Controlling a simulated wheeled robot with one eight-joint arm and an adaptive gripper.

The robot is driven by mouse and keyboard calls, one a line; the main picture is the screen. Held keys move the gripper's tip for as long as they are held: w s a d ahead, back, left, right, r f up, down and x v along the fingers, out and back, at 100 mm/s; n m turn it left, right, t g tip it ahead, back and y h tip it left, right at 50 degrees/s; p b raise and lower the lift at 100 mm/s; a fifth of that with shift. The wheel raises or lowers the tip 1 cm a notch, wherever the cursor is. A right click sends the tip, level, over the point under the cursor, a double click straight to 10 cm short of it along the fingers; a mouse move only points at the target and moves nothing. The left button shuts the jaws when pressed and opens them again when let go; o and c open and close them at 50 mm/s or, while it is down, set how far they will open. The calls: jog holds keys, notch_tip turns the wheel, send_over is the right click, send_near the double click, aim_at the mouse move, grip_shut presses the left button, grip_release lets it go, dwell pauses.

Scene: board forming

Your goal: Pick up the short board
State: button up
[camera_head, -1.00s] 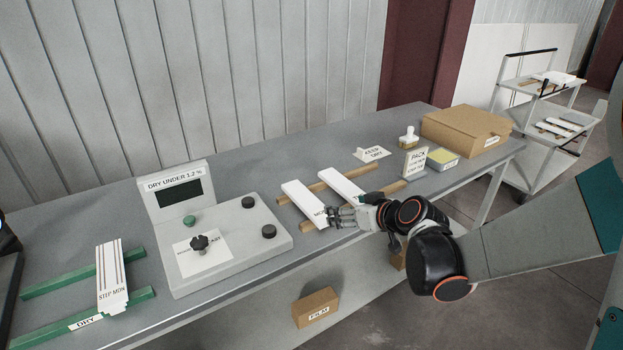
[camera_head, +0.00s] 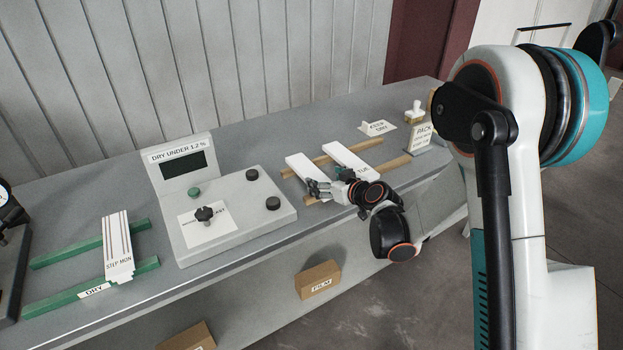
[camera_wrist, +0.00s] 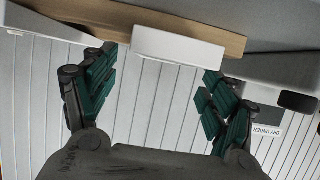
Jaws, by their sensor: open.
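Two white boards lie side by side across wooden rails (camera_head: 398,161): a left board (camera_head: 300,164) and a right board (camera_head: 348,155) marked "TUE". I cannot tell for certain which is the short one. My gripper (camera_head: 318,188) is at the near end of the left board, fingers apart. In the wrist view, my gripper (camera_wrist: 150,85) is open, and the left board's end (camera_wrist: 178,45) shows between and beyond the fingertips, with no clear contact. The right board (camera_wrist: 40,22) shows at the top left there. The gripper hides part of the near ends in the head view.
A grey meter box (camera_head: 225,225) with knobs stands left of the boards. Printed boards (camera_head: 117,245) lie on green rails (camera_head: 55,303) at far left. A "PACK" sign (camera_head: 421,135) and stamp (camera_head: 414,112) stand at right. A "FILM" box (camera_head: 318,280) sits below.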

aim_at(314, 175)
jog(key=shift+b+x, duration=1.25)
jog(key=shift+x, duration=1.85)
jog(key=shift+s+a+r, duration=0.1)
jog(key=shift+a+r, duration=0.05)
jog(key=shift+r, duration=0.15)
jog(key=c, duration=1.4)
